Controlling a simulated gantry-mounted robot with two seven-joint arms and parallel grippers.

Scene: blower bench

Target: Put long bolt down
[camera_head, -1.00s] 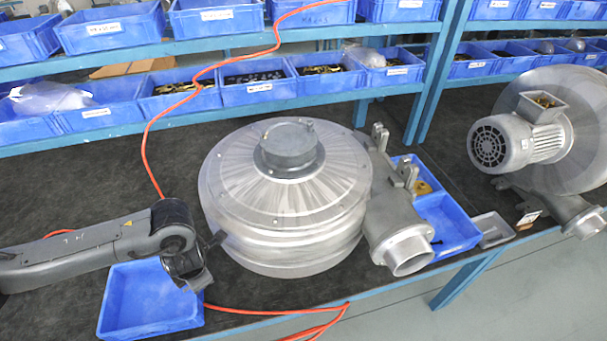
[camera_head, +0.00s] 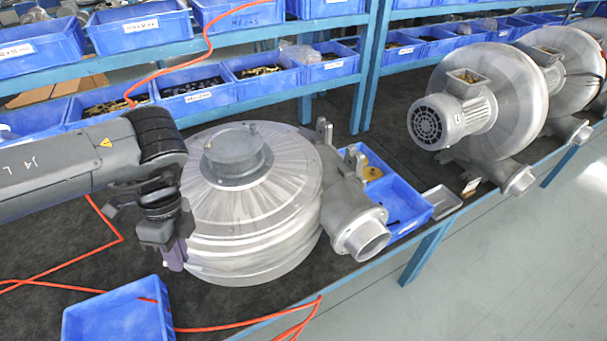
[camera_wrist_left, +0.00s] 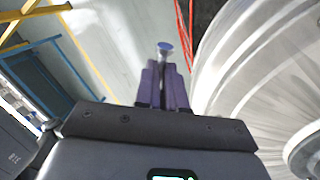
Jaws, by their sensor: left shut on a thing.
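My left gripper (camera_head: 175,258) hangs pointing down beside the left side of the silver blower housing (camera_head: 255,225). In the left wrist view its purple fingers (camera_wrist_left: 164,82) are closed together on a thin bolt. The bolt's round grey-blue head (camera_wrist_left: 165,47) shows just beyond the fingertips; most of its shaft is hidden. My right gripper is not in view.
Blue bins with small parts (camera_head: 198,92) line the shelves behind. Blue parts boxes (camera_head: 405,205) and a small grey tray (camera_head: 441,201) sit right of the blower. More blowers (camera_head: 480,110) stand farther right. An orange hose (camera_head: 230,328) runs along the bench front.

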